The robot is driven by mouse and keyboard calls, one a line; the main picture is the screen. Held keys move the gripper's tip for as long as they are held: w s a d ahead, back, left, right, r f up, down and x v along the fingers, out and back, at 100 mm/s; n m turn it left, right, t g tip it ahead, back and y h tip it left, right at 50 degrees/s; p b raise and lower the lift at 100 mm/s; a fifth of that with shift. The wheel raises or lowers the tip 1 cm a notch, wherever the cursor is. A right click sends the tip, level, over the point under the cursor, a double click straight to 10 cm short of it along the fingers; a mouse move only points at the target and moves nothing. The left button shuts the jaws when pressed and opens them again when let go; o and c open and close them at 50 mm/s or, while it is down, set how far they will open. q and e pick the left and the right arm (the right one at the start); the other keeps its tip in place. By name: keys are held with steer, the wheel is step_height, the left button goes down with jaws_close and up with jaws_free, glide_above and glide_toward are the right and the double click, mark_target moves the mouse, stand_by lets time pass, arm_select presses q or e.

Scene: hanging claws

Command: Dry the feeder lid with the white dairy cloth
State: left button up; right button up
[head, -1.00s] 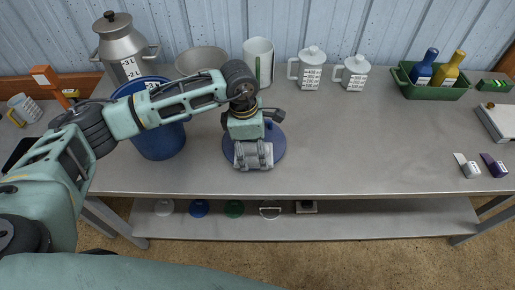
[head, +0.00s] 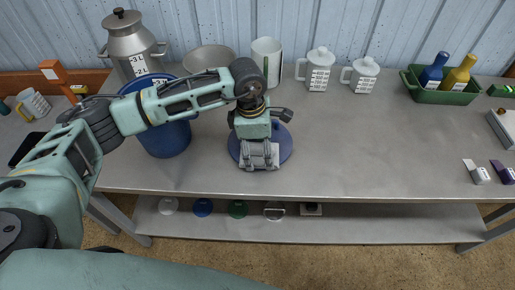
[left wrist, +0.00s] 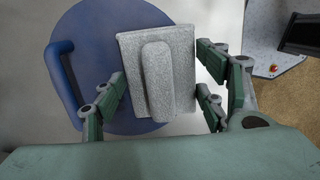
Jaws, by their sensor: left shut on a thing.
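The feeder lid is a blue round disc (head: 284,150) lying flat on the grey table. It also shows in the left wrist view (left wrist: 75,45), with a raised blue handle on its left side. The white dairy cloth (head: 260,157) looks pale grey and folded into a pad with a raised ridge. In the left wrist view the cloth (left wrist: 183,60) lies over the middle and right part of the lid. My left gripper (head: 259,150) points down over the lid and is shut on the cloth. Its fingers stand on both sides of the pad. My right gripper is out of view.
A blue bucket (head: 165,140) stands close left of the lid, under my left arm. Behind are a metal can (head: 132,45), a grey bowl (head: 208,57) and white jugs (head: 318,72). A green tray (head: 440,96) holds bottles. The table's middle right is clear.

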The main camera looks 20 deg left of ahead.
arm_select(q)
steer(key=shift+r+p, duration=1.8)
steer(key=shift+r, duration=1.75)
steer(key=shift+s+r+m, duration=0.25)
steer(key=shift+s+m, duration=0.1)
steer(key=shift+m, duration=0.25)
steer(key=s+a+r+m+g, duration=0.1)
steer(key=s+a+r+m, duration=0.1)
steer(key=s+m, duration=0.4)
steer(key=s+a+r+m+y, duration=0.1)
steer(key=s+r+m, duration=0.4)
steer(key=m, duration=0.9)
steer(key=shift+s+a+g, duration=0.4)
steer(key=shift+s+a, duration=0.15)
steer(key=shift+s, duration=0.55)
